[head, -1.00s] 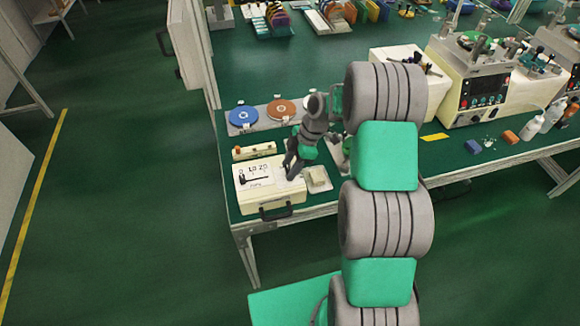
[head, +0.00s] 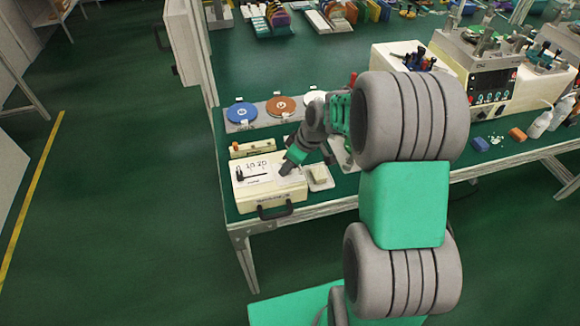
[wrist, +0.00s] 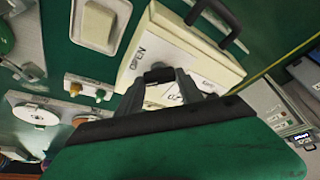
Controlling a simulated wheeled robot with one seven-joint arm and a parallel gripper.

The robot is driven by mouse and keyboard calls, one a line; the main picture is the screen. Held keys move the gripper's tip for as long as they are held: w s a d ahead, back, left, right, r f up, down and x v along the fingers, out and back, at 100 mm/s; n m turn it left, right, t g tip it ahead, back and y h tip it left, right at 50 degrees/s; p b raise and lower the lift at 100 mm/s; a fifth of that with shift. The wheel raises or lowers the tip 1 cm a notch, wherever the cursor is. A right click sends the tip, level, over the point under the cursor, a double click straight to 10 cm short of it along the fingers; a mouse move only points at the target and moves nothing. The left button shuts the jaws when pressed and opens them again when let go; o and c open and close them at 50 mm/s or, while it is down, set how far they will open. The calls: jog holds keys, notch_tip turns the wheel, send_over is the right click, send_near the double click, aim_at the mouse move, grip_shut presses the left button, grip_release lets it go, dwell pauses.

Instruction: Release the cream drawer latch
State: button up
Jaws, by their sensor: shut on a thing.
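The cream drawer unit (head: 268,208) stands at the table's front left corner, with a black handle (head: 275,210) on its front. In the wrist view its top (wrist: 185,50) carries the word OPEN near one side. A black latch lever (wrist: 158,75) lies on that top. My gripper (head: 288,169) is low over the right part of the unit's top. In the wrist view my gripper (wrist: 160,84) is shut on the dark end of the latch lever. The gripper body hides much of the lever and its pivot.
A small cream block on a pale plate (head: 320,178) lies right of the unit. A fixture with small knobs (head: 252,148) is behind it. Blue and brown discs (head: 242,112) sit farther back. Machines (head: 485,80) stand at the right. The floor at left is open.

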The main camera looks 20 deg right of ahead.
jog(key=m+h+b, duration=0.1)
jog(key=m, duration=0.1)
jog(key=m+t+b, duration=0.1)
jog(key=m, duration=0.2)
jog(key=shift+s+a+m+h, duration=0.1)
jog(key=shift+a+m+h, duration=0.1)
jog(key=shift+m+h, duration=0.15)
jog(key=shift+m+h+b, duration=0.45)
jog(key=shift+m+h, duration=0.2)
jog(key=shift+m, duration=0.8)
jog(key=o, duration=1.4)
jog(key=shift+r, duration=0.1)
jog(key=v, duration=0.7)
jog(key=shift+s+a+r+b, duration=0.1)
jog(key=shift+s+r+b, duration=0.15)
jog(key=shift+r+b, duration=0.05)
